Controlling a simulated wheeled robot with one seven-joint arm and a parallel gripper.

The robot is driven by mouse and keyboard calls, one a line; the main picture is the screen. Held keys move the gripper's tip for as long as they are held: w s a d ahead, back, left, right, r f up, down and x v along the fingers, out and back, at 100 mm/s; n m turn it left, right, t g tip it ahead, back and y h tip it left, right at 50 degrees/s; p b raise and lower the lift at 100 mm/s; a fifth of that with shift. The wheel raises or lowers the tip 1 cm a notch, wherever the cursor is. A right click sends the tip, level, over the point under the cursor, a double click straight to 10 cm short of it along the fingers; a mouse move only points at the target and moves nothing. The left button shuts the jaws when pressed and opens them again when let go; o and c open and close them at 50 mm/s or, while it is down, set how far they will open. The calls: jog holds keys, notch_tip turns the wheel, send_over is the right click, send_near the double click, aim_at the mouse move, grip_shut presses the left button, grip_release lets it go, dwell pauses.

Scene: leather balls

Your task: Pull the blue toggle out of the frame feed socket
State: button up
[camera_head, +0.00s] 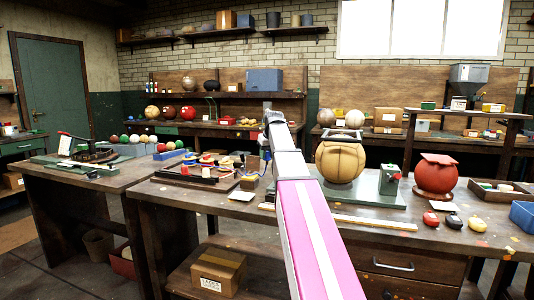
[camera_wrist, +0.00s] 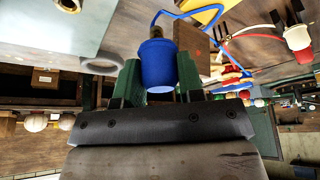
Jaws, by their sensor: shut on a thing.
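The blue toggle (camera_wrist: 158,66) is a cup-shaped blue piece in the middle of the wrist view, with a thin blue cord at its far end. My gripper (camera_wrist: 158,76) has its two green fingers on either side of the toggle, shut on it. In the head view my arm reaches over the middle bench, and its links hide most of the gripper's grasp. I cannot make out the frame feed socket, nor whether the toggle's far end touches anything.
A tan leather ball (camera_head: 340,160) stands on a green base right of my arm, beside a grey-green box (camera_head: 390,180). A red ball (camera_head: 436,175) stands farther right. A tray of coloured parts (camera_head: 190,182) lies left. Blue, red and white cords run near the gripper in the wrist view.

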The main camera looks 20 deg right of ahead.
jog(key=shift+f, duration=1.4)
